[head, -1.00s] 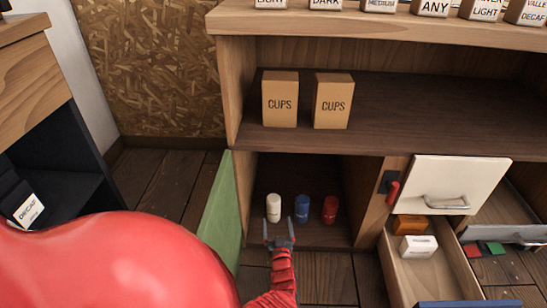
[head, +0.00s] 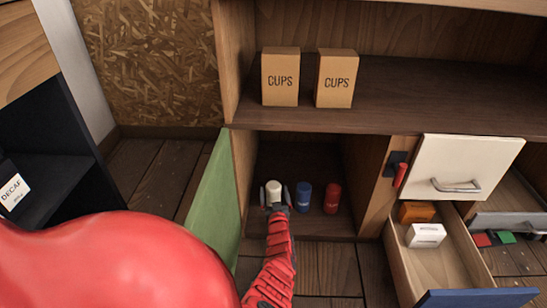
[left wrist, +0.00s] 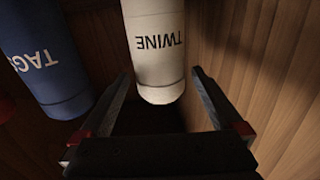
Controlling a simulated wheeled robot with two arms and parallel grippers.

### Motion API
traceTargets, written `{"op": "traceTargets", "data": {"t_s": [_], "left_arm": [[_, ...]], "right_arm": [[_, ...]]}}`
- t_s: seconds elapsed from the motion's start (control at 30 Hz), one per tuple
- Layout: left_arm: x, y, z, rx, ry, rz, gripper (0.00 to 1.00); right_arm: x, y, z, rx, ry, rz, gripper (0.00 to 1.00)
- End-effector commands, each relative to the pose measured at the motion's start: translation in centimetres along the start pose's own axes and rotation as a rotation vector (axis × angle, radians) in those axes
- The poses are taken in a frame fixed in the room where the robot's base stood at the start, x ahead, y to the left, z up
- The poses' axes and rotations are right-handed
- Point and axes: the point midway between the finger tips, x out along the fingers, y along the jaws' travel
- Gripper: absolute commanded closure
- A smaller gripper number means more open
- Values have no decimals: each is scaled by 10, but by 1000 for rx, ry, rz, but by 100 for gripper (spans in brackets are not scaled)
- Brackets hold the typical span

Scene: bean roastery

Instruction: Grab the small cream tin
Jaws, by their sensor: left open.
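The small cream tin (head: 273,191) stands upright at the left of the open lower cupboard. In the left wrist view the cream tin (left wrist: 158,45) shows the word TWINE, upside down. My left gripper (head: 274,195) is open, with one finger on each side of the tin. In the left wrist view the left gripper (left wrist: 161,75) has gaps between its fingers and the tin, and no grip on it shows. My right gripper is in neither view.
A blue tin (head: 304,197) marked TAGS and a red tin (head: 332,198) stand to the right. The green door (head: 216,200) is open on the left. An open drawer (head: 447,262) holds two small boxes. Two CUPS boxes (head: 281,77) (head: 336,79) sit on the shelf above.

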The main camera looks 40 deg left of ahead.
Motion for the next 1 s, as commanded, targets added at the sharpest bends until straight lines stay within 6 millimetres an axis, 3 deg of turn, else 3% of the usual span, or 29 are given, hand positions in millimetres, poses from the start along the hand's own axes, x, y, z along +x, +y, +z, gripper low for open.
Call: {"op": "traceTargets", "data": {"t_s": [0.23, 0.8, 1.0], "left_arm": [[1, 0, -1, 1, -1, 0, 0], [1, 0, 0, 1, -1, 0, 100], [1, 0, 0, 1, -1, 0, 100]], "right_arm": [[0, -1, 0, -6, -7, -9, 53], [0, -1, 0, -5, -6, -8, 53], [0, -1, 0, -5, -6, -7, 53]]}}
